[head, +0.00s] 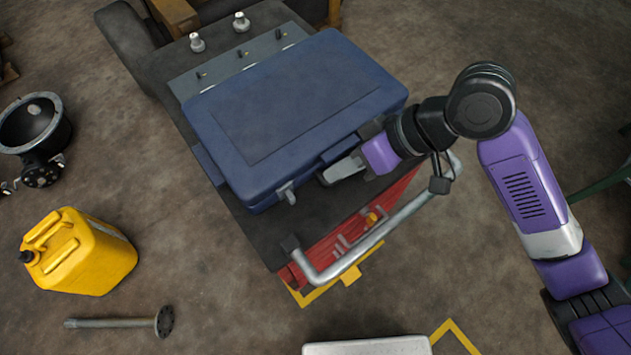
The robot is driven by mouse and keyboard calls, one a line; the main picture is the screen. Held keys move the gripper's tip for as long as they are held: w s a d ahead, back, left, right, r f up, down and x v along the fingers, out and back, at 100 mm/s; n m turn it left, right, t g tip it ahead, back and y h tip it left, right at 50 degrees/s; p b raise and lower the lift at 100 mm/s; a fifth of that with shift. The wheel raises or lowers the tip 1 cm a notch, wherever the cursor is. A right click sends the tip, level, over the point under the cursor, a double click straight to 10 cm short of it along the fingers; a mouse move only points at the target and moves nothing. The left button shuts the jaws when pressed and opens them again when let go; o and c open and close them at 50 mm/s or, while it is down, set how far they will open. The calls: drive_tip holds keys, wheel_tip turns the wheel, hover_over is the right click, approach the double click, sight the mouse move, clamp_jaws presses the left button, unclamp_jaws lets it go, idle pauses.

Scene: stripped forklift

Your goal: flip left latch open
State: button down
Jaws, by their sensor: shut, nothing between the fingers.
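A closed blue case (300,110) lies on a dark grey surface. Its left latch (287,193), a small pale metal tab, is on the front side near the left corner. I cannot tell for sure whether the latch is fastened or flipped. My gripper (328,178) is shut and empty at the front side of the case, to the right of the left latch and apart from it. The gripper's purple wrist and my arm come in from the right. The right part of the case front is partly hidden by my wrist.
A grey bent handle bar (350,255) and a red front panel (335,240) are below the case. A yellow canister (80,255) and a metal rod (110,323) lie on the floor at left.

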sight(293, 199)
drive_tip(key=shift+s+d+f, duration=0.1)
drive_tip(key=shift+s+d, duration=0.05)
drive_tip(key=shift+s, duration=0.05)
drive_tip(key=p+x, duration=0.1)
drive_tip(key=x, duration=0.9)
drive_tip(key=shift+p, duration=0.4)
drive_tip(key=shift+s+a, duration=0.85)
drive_tip(key=shift+a, duration=0.3)
